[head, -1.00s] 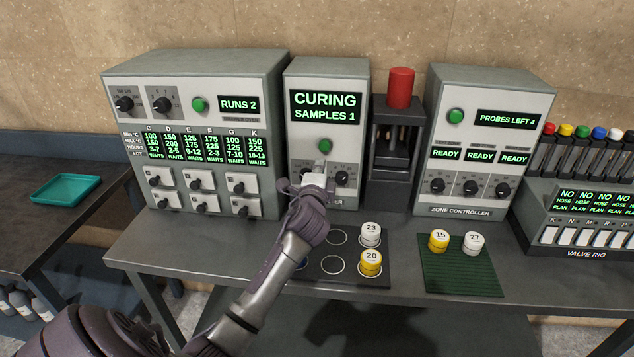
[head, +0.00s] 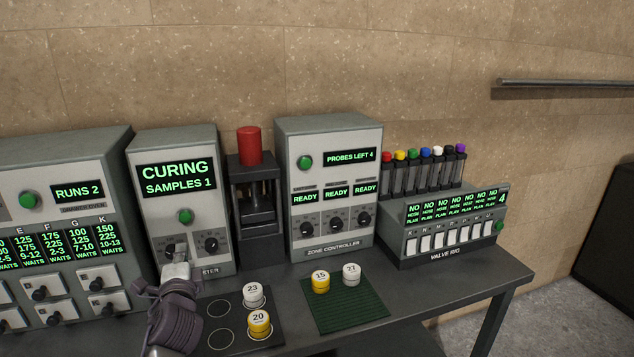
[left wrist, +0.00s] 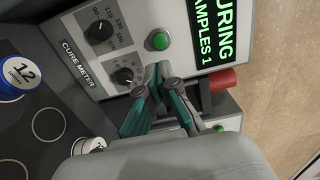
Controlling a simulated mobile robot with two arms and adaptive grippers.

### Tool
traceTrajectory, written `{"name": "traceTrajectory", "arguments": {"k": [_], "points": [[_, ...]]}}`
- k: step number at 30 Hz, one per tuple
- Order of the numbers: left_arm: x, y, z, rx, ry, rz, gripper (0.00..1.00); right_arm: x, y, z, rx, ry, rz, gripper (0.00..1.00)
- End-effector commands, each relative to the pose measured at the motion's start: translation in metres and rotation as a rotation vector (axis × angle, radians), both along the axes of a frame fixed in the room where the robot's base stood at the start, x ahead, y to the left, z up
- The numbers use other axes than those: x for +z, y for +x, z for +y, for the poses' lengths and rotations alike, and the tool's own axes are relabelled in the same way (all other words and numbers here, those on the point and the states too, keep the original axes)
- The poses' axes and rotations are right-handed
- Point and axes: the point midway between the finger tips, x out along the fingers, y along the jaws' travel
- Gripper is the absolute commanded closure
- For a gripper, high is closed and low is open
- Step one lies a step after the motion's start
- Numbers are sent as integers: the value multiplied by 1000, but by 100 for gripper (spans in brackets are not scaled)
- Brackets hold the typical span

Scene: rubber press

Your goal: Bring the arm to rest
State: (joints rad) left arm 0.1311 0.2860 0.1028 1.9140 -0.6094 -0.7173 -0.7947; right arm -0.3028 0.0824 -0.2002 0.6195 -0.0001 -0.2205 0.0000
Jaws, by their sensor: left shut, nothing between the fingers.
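My left gripper (head: 181,258) is in front of the lower face of the cure meter (head: 224,262), over the near edge of its base and below its green button (head: 185,216). Its fingers are together with nothing between them. In the left wrist view the closed fingertips (left wrist: 160,76) are near the meter's lower dial (left wrist: 124,76), and the green button (left wrist: 160,40) is apart from them. I cannot tell if they touch the panel. The meter's display reads CURING, SAMPLES 1. My right gripper is not in view.
A dark mat (head: 220,336) holds jars 23 (head: 252,295) and 20 (head: 259,325). A blue jar 12 (left wrist: 14,78) shows in the left wrist view. A green mat (head: 345,310) holds jars 15 and 27. The press (head: 255,195), zone controller (head: 332,190) and valve rig (head: 450,230) stand to the right.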

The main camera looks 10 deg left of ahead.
Motion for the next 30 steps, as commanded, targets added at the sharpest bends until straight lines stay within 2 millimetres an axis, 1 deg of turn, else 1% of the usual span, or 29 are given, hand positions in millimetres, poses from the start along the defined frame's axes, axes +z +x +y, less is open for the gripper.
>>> {"name": "traceTrajectory", "arguments": {"k": [2, 4, 5, 7, 8, 9, 11, 12, 15, 18, 21, 25, 30], "points": [[-9, -4, -4, -2, -32, 11, 100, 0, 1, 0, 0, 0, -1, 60], [-27, -14, -13, -4, -108, 31, 100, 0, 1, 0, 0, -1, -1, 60], [-38, -21, -19, -4, -154, 44, 100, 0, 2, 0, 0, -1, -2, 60], [-70, -42, -37, 1, -298, 87, 100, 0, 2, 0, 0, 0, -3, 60], [-85, -54, -46, 7, -370, 111, 100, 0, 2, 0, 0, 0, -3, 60], [-105, -71, -60, 20, -473, 146, 100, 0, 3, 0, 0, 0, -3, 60], [-135, -101, -82, 49, -625, 205, 100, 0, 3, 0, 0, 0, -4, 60], [-151, -120, -97, 71, -719, 243, 100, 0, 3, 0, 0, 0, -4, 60], [-181, -166, -128, 134, -913, 334, 100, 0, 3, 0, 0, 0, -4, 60], [-199, -202, -153, 193, -1047, 408, 100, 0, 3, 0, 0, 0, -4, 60], [-209, -233, -172, 248, -1149, 471, 100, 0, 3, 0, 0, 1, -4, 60], [-217, -268, -194, 316, -1255, 544, 100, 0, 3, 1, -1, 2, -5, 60], [-221, -311, -219, 403, -1366, 634, 100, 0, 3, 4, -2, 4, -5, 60]]}}
